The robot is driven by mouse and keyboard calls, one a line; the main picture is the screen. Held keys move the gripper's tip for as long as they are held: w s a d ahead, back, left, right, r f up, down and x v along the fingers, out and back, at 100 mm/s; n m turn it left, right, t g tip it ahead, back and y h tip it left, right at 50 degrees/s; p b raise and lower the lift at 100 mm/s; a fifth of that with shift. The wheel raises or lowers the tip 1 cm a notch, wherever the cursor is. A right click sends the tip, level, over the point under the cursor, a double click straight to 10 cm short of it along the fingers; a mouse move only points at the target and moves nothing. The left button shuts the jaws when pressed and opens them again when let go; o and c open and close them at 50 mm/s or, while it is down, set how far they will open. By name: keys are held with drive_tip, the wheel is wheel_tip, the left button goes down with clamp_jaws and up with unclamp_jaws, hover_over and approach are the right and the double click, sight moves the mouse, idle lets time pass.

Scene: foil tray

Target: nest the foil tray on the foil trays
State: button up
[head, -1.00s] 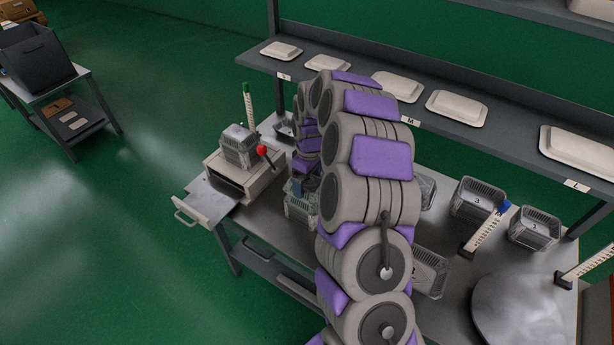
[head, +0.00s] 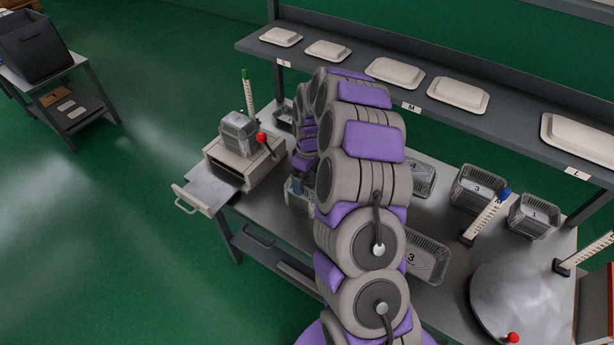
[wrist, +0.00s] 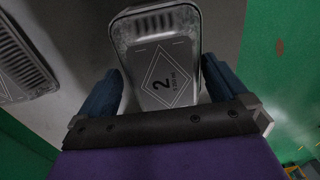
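A silver foil tray with a diamond label marked 2 (wrist: 162,78) lies between the two dark blue fingers of my gripper (wrist: 162,65) in the wrist view. The fingers stand wide apart, one on each side of it; whether they touch it I cannot tell. In the head view my gripper is mostly hidden behind my arm, above a tray (head: 298,196) beside the drawer unit. Foil trays stand on the bench: a tray marked 4 (head: 422,178), a tray marked 3 (head: 478,190), another marked 3 (head: 425,258), and one at the right (head: 533,216).
The drawer unit (head: 240,165) has its drawer (head: 205,190) pulled out. Upright scales, one with a blue top (head: 487,218), stand on the bench near a round plate (head: 520,298). A shelf (head: 400,95) with white lids runs along the back. Another tray edge (wrist: 20,60) shows at left.

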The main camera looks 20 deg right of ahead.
wheel_tip(320, 180, up, 17)
drive_tip(key=p, duration=0.2)
drive_tip(key=shift+w+d+r+p, duration=0.15)
drive_tip(key=shift+w+d+p, duration=0.15)
drive_tip(key=shift+w+d, duration=0.15)
drive_tip(key=shift+s, duration=0.1)
idle(0.4)
drive_tip(key=s+a+r+m, duration=0.1)
drive_tip(key=s+a+r, duration=0.35)
drive_tip(key=s, duration=0.35)
drive_tip(key=s+a+r+m, duration=0.1)
drive_tip(key=s+a+r, duration=0.3)
drive_tip(key=s+a, duration=0.3)
drive_tip(key=s+a+f+m+g, duration=0.1)
drive_tip(key=s+m, duration=0.3)
drive_tip(key=s, duration=2.1)
drive_tip(key=shift+a+f+m+h, duration=0.15)
drive_tip(key=shift+f+m+h, duration=0.15)
drive_tip(key=shift+f, duration=0.15)
